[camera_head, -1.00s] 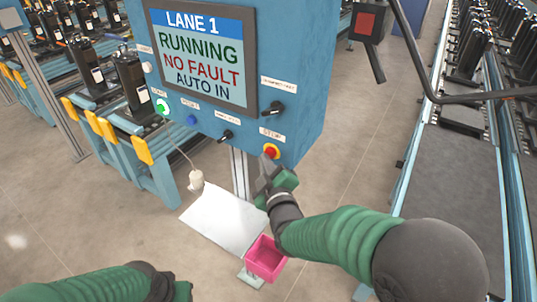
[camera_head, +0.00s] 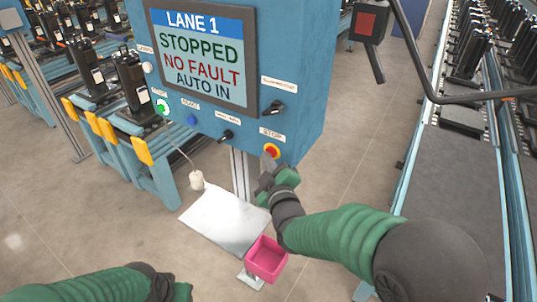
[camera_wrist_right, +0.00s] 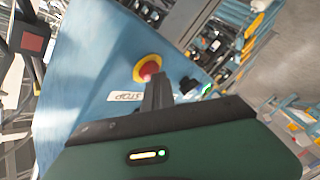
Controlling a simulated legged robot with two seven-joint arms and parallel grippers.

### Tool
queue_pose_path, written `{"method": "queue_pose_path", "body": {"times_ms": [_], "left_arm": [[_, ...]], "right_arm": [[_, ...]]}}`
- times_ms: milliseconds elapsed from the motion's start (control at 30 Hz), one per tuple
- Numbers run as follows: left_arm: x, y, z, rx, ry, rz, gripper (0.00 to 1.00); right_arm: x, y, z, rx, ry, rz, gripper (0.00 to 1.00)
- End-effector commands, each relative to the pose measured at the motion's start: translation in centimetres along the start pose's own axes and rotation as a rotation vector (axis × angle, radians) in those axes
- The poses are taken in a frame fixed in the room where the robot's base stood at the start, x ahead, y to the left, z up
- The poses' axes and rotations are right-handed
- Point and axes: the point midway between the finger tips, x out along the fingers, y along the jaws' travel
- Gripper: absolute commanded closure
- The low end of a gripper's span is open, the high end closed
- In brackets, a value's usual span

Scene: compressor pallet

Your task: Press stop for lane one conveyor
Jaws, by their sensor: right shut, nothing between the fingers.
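The blue lane 1 control panel (camera_head: 300,75) stands in front of me. Its screen (camera_head: 201,55) reads "LANE 1, STOPPED, NO FAULT, AUTO IN". The red stop button (camera_head: 271,150) with a yellow ring is at the panel's lower right, under a STOP label; it also shows in the right wrist view (camera_wrist_right: 149,68). My right gripper (camera_head: 267,162) is shut and empty, with its fingertips at the button; I cannot tell whether they still touch it. My left arm shows at the lower left; its gripper fingers are not visible.
The green start button (camera_head: 162,107), blue reset button (camera_head: 191,119) and black selector knobs (camera_head: 226,136) share the panel. A white plate (camera_head: 228,220) and a pink bin (camera_head: 266,259) are below. Conveyors with black units (camera_head: 130,80) run at left and right.

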Motion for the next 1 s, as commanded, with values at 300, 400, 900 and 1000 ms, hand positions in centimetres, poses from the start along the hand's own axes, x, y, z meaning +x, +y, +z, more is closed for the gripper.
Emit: {"method": "queue_pose_path", "body": {"times_ms": [300, 400, 900, 1000], "left_arm": [[0.3, 0.0, 0.1, 0.000, 0.000, 0.000, 0.64], [0.3, 0.0, 0.1, 0.000, 0.000, 0.000, 0.64], [0.4, 0.0, 0.1, 0.000, 0.000, 0.000, 0.64], [0.4, 0.0, 0.1, 0.000, 0.000, 0.000, 0.64]], "right_arm": [[-0.9, -0.6, -0.5, 0.000, -0.001, 0.001, 1.00], [-1.3, -0.9, -0.8, 0.001, -0.001, 0.001, 1.00], [-2.4, -1.8, -1.8, 0.000, 0.002, 0.000, 1.00], [-3.2, -2.3, -2.2, 0.000, 0.001, -0.001, 1.00]]}}
